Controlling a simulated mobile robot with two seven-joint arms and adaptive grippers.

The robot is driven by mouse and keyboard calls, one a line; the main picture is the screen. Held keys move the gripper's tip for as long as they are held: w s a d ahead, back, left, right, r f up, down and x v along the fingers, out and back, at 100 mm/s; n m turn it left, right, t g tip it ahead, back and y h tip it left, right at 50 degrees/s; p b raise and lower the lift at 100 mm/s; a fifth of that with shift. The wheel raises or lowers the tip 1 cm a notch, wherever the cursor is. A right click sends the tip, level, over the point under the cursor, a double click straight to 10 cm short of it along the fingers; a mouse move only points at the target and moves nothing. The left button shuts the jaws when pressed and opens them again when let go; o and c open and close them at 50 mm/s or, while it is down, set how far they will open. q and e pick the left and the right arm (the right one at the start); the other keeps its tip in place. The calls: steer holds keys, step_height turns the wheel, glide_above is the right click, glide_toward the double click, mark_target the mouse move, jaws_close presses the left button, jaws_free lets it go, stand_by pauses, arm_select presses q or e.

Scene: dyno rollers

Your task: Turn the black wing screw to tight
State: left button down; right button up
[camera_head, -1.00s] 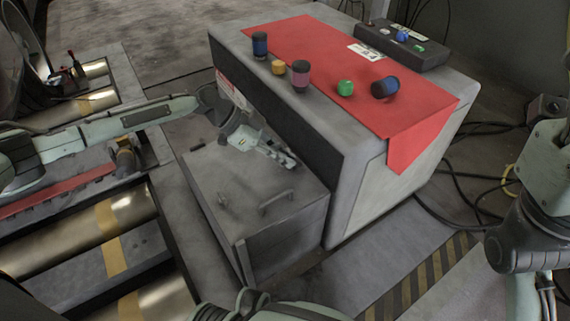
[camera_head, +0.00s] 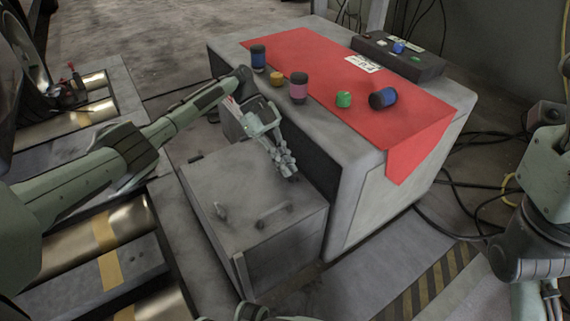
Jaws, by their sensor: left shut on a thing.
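My left arm reaches in from the left, and my left gripper (camera_head: 286,168) points down at the right side of the grey metal box top (camera_head: 240,180). Its fingers are shut on a small dark thing at the box top, apparently the black wing screw. The fingers cover it, so its shape and angle cannot be told. Two small dark fittings, one nearer (camera_head: 221,210) and one farther (camera_head: 196,158), show on the left part of the box top.
Metal rollers (camera_head: 70,240) lie left. Cables (camera_head: 455,195) run along the floor at right.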

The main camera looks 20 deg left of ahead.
arm_select(q)
steer(key=shift+f+m, duration=0.1)
steer(key=shift+m, duration=0.2)
stand_by(0.4)
steer(key=c, duration=1.7)
jaws_free()
steer(key=shift+w, duration=0.1)
steer(key=shift+g, duration=0.3)
steer(key=v, duration=0.7)
steer(key=shift+r, duration=0.3)
